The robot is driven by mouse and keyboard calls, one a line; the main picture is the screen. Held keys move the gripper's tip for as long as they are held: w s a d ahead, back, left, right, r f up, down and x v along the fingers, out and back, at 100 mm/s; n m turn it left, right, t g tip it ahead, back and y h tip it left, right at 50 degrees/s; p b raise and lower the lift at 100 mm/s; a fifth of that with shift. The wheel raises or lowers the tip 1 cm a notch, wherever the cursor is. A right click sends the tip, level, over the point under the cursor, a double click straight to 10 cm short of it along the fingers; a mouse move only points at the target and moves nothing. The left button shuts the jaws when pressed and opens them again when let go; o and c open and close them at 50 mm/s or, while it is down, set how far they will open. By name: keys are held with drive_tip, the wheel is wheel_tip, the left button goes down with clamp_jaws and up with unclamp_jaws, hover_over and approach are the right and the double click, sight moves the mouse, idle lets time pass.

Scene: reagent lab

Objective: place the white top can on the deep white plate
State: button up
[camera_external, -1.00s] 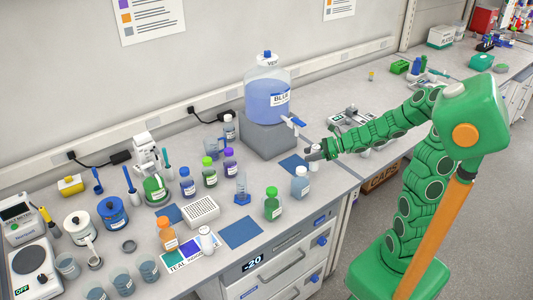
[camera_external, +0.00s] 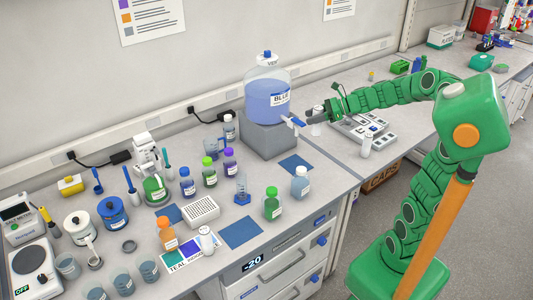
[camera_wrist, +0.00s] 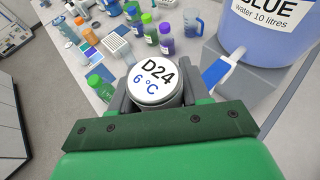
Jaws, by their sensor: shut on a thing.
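My gripper (camera_external: 314,117) is shut on a can with a white top (camera_wrist: 154,80), held up in the air right of the big blue bottle. Its lid reads "D24 6 °C" in the wrist view, where a grey finger shows on each side of it. A white block with a grid of wells, which looks like the deep white plate (camera_external: 201,208), sits on the left bench between the blue mats. It also shows small in the wrist view (camera_wrist: 118,46), well away from my gripper.
The big blue bottle (camera_external: 268,98) with its tap stands on a grey block close to my gripper. Several capped bottles, such as a green-capped one (camera_external: 272,204), surround the plate. Another white-topped can (camera_external: 366,144) stands on the right bench. A blue mat (camera_external: 241,232) is bare.

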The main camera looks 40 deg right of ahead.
drive_tip(key=s+a+n+g+y, duration=0.1)
drive_tip(key=a+n+g, duration=0.3)
drive_tip(key=a, duration=1.7)
drive_tip(key=s+a+n+g+y, duration=0.2)
drive_tip(key=a+n+g, duration=0.25)
drive_tip(key=a, duration=1.55)
drive_tip(key=shift+m, duration=0.35)
drive_tip(key=w+a+f, duration=0.3)
drive_tip(key=f, duration=0.3)
drive_tip(key=w+a+f, duration=0.2)
drive_tip(key=w+f, duration=0.2)
drive_tip(key=f, duration=0.2)
drive_tip(key=w+a+f, duration=0.3)
drive_tip(key=w+f, duration=0.1)
drive_tip(key=f, duration=0.2)
drive_tip(key=shift+w+a+f, duration=0.1)
drive_tip(key=shift+a+f, duration=0.1)
drive_tip(key=shift+a, duration=0.1)
